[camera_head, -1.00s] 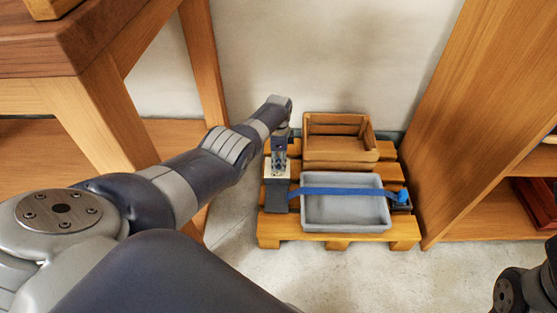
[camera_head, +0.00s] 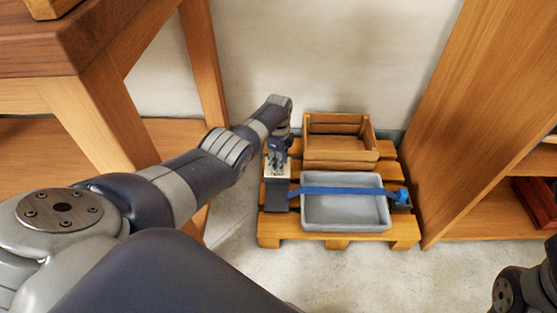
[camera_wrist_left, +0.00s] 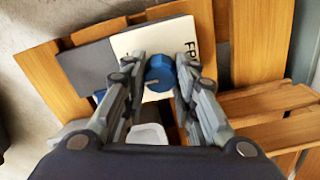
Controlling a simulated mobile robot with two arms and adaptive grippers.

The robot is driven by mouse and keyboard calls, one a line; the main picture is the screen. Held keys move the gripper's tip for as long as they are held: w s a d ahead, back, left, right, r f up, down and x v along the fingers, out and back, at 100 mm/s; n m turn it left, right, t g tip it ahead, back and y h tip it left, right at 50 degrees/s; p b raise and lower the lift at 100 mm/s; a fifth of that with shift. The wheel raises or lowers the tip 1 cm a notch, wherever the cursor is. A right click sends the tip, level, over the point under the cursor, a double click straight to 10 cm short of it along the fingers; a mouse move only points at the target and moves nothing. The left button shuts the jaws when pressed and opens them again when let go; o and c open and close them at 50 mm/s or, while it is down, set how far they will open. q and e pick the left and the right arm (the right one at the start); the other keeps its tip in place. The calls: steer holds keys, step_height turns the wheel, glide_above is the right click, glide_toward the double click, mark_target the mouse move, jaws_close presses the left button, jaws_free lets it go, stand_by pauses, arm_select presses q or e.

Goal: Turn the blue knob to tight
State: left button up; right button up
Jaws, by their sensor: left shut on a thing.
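The blue knob (camera_wrist_left: 160,74) shows in the left wrist view, on a white plate (camera_wrist_left: 155,43) with partly hidden black lettering. A pale line runs across the knob. My left gripper (camera_head: 279,162) points down over the plate at the left of the pallet, and its fingers are shut on the knob's two sides. The gripper hides the knob in the head view. A blue strap (camera_head: 335,190) runs from the dark block (camera_head: 279,196) under the plate, across a grey tray, to a blue piece on the right. My right gripper is not in view.
The grey tray (camera_head: 345,225) and a wooden crate (camera_head: 340,162) sit on the wooden pallet (camera_head: 285,228). A wooden table (camera_head: 85,110) stands at left, a shelf unit (camera_head: 470,130) at right, the wall behind. Floor in front of the pallet is clear.

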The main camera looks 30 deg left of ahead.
arm_select(q)
steer(key=o, duration=1)
steer(key=shift+o, duration=0.2)
step_height(320, 180, up, 12)
stand_by(0.6)
